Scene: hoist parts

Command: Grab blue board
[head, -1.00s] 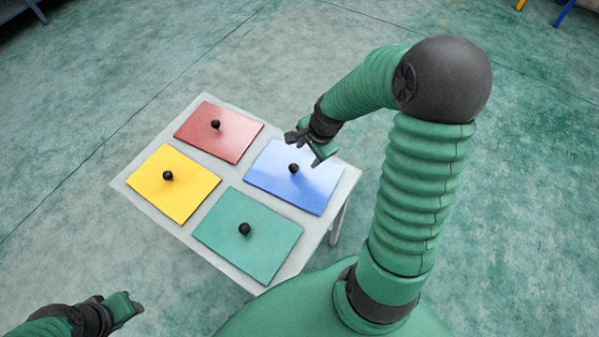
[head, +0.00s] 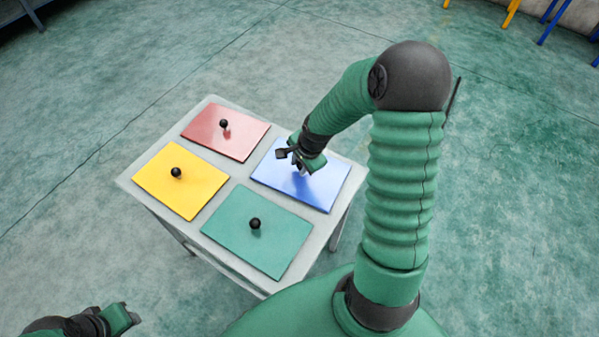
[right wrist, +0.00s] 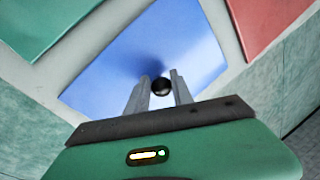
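The blue board (head: 328,186) lies flat on the right part of a small light table in the head view. It also fills the middle of the right wrist view (right wrist: 190,40). My right gripper (head: 301,171) is over the blue board and hides its knob in the head view. In the right wrist view the black knob (right wrist: 162,87) shows between the two fingers of my right gripper (right wrist: 159,80). The fingers are apart, and whether they touch the knob is hard to tell. My left gripper (head: 133,315) is at the lower left, away from the table; its fingers are unclear.
The light table (head: 213,182) also bears a red board (head: 222,140), a yellow board (head: 195,190) and a green board (head: 265,245), each with a black knob. The boards lie close together with narrow gaps. The floor around the table is clear.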

